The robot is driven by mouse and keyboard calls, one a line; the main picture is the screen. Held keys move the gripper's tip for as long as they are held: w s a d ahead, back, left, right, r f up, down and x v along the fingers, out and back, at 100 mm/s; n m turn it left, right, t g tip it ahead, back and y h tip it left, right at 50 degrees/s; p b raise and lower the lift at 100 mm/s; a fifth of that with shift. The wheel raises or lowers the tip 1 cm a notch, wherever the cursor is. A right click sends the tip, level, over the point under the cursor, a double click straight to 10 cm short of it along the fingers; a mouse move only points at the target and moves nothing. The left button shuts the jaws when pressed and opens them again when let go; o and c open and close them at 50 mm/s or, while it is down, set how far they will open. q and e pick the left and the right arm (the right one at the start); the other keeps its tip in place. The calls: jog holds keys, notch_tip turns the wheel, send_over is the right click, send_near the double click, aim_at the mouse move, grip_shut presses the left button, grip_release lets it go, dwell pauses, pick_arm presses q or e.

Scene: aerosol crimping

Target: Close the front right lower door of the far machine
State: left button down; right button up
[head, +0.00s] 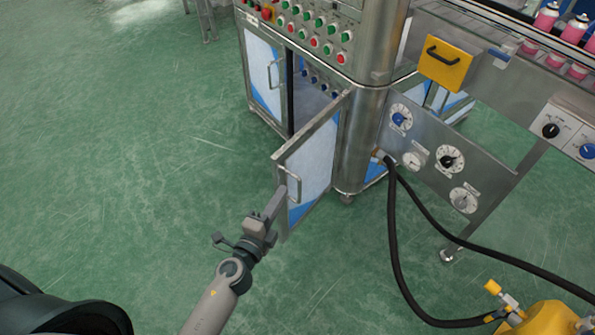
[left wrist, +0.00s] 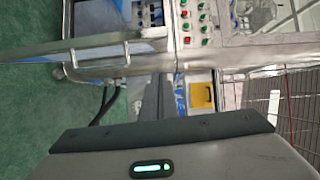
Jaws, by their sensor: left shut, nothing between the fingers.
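The lower door (head: 309,165) of the machine stands swung open in the head view, with a steel frame, a pale panel with blue corners and a bar handle (head: 291,186). The machine (head: 362,130) has an open bay behind the door. My left gripper (head: 276,203) is shut and empty, close to the door's free edge beside the handle; I cannot tell whether it touches. In the left wrist view the door (left wrist: 80,48) runs across the upper left, with its handle (left wrist: 99,52) showing. My left gripper's fingers (left wrist: 160,98) point up toward it. My right gripper is not in view.
Another door (head: 263,75) to the left looks shut. A button panel (head: 310,30) sits above. Black hoses (head: 394,230) hang at the right and run toward a yellow unit (head: 545,320). A conveyor (head: 500,50) with pink cans is at upper right. Green floor at the left is clear.

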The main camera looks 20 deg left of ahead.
pick_arm(q)
jog(key=shift+d+r+m, duration=0.25)
jog(key=shift+r+m, duration=0.05)
jog(key=shift+r, duration=0.3)
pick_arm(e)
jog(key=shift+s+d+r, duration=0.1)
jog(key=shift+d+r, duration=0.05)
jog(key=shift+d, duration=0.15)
pick_arm(q)
jog(key=shift+w, duration=0.1)
